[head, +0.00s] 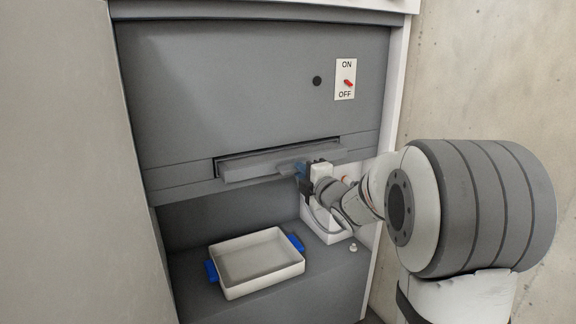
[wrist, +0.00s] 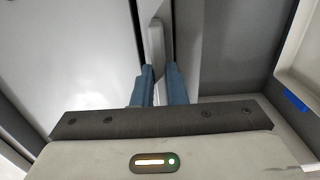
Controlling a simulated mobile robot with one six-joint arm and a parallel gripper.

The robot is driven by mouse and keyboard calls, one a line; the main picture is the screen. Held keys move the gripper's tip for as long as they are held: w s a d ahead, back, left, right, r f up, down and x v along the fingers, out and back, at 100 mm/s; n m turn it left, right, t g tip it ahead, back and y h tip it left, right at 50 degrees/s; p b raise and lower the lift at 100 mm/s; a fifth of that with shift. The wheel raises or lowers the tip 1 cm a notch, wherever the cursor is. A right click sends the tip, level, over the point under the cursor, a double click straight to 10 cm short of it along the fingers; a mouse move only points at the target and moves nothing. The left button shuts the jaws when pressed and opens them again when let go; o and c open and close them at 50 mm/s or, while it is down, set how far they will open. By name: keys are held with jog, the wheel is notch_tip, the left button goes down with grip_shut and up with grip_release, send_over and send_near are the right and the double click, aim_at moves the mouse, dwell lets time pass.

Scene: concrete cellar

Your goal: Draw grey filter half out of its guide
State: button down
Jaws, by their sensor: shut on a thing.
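The grey filter (head: 248,164) sits in a long dark guide slot (head: 217,168) across the grey cabinet front. Its front edge stands a little out of the slot; how deep the rest reaches is hidden. My gripper (head: 300,171) is at the right part of the filter's front, reaching in from the right. In the wrist view my gripper's blue fingers (wrist: 161,84) are closed on a narrow light-grey part of the filter (wrist: 156,45).
A white tray (head: 226,284) with blue handles stands on the ledge below the slot; its corner shows in the wrist view (wrist: 300,62). A white housing (head: 329,232) stands below my gripper. An ON/OFF switch plate (head: 345,92) and black knob (head: 317,81) are above.

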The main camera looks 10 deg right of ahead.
jog(key=shift+v, duration=0.85)
jog(key=shift+s+b, duration=0.15)
jog(key=shift+b, duration=0.2)
jog(key=shift+b+v, duration=0.5)
jog(key=shift+v, duration=1.15)
jog(key=shift+d, duration=0.1)
jog(key=v, duration=0.3)
jog(key=shift+s+b, duration=0.25)
jog(key=shift+b, duration=0.15)
jog(key=c, duration=1.4)
grip_release()
